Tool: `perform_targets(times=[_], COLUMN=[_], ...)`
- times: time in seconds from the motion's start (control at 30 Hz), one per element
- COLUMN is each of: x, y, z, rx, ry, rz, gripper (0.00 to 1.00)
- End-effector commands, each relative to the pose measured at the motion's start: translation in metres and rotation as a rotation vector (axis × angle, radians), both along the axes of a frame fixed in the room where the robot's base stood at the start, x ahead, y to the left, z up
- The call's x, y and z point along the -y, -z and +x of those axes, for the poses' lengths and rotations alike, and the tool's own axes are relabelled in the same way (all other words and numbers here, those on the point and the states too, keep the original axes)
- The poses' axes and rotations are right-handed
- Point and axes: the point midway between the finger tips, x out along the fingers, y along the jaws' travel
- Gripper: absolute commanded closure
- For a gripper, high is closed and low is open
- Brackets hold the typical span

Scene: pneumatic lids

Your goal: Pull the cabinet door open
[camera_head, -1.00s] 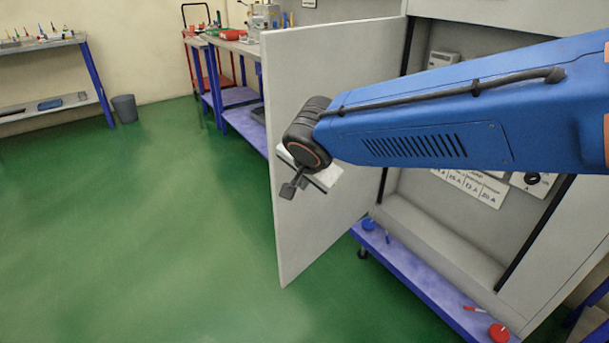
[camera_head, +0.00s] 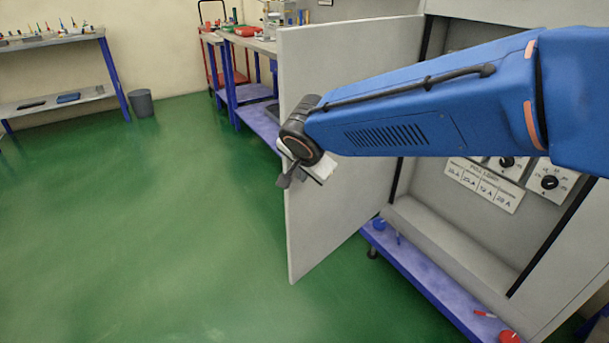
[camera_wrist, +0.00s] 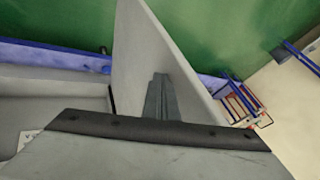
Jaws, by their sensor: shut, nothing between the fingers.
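The grey cabinet door (camera_head: 335,215) stands swung well open from the cabinet (camera_head: 480,235) in the head view. My gripper (camera_head: 285,181) is at the door's inner face, near its free edge, at the end of my blue arm. In the wrist view the door (camera_wrist: 150,50) rises as a pale panel, and my gripper's fingers (camera_wrist: 160,95) are together, close beside its inner face. The fingers look shut and empty. Whether they touch the door I cannot tell. The door's outer face and handle are hidden.
Inside the cabinet is a labelled panel (camera_head: 483,184) with dials. A blue ledge (camera_head: 425,285) with small items runs below it. A workbench (camera_head: 262,122) stands behind the door. A bin (camera_head: 141,103) and a shelf table (camera_head: 60,70) are far left. The green floor (camera_head: 150,230) is clear.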

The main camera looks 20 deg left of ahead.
Motion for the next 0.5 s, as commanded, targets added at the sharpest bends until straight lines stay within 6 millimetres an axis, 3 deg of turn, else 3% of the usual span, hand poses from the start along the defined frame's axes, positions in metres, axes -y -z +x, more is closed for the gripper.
perform_targets(times=[0.5], x=[-0.069], y=[0.000], z=[0.037], rx=[0.000], ry=[0.126], rz=[-0.002], gripper=[1.00])
